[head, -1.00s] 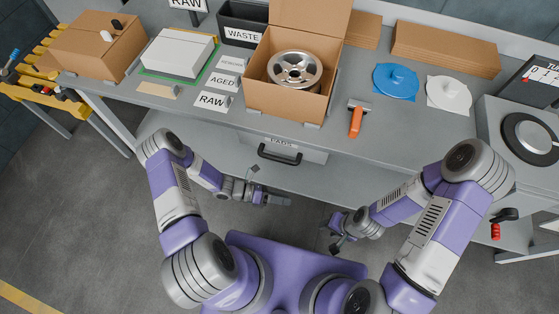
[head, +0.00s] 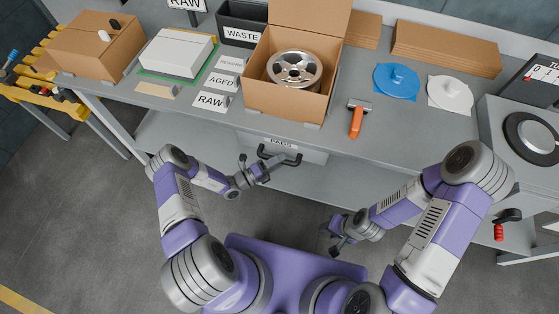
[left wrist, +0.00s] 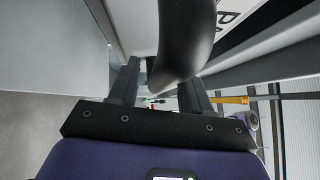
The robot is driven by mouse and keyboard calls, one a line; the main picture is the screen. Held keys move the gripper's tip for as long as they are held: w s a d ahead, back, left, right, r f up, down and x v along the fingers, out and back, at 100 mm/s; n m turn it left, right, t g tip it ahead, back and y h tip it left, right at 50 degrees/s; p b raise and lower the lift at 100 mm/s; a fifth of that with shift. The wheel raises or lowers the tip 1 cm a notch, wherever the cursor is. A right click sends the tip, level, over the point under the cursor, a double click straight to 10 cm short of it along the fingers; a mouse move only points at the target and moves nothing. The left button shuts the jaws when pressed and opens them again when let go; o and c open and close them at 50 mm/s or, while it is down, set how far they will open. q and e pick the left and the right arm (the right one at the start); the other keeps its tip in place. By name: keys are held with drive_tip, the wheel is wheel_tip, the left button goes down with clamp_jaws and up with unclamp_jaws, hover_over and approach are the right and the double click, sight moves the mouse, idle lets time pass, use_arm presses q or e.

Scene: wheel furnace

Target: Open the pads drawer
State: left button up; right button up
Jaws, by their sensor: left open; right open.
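The pads drawer (head: 312,155) is a grey box with a "PADS" label, hung under the front edge of the workbench. It looks shut. Its black bar handle (head: 290,160) faces me. My left gripper (head: 258,164) is open at the left part of the handle. In the left wrist view, the thick black handle (left wrist: 184,40) runs down between the two open fingers of my left gripper (left wrist: 160,90). I cannot tell whether either finger touches it. My right gripper (head: 336,238) is open and empty, low in front of the bench and away from the drawer.
On the workbench (head: 300,138) stand an open cardboard box (head: 285,105) with a wheel (head: 295,69), an orange-handled tool (head: 356,122), a blue disc (head: 396,82) and a white disc (head: 449,94). The floor in front of the drawer is clear except for my arms.

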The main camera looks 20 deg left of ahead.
use_arm(q)
clamp_jaws()
idle(0.3)
drive_tip(key=shift+d, duration=0.1)
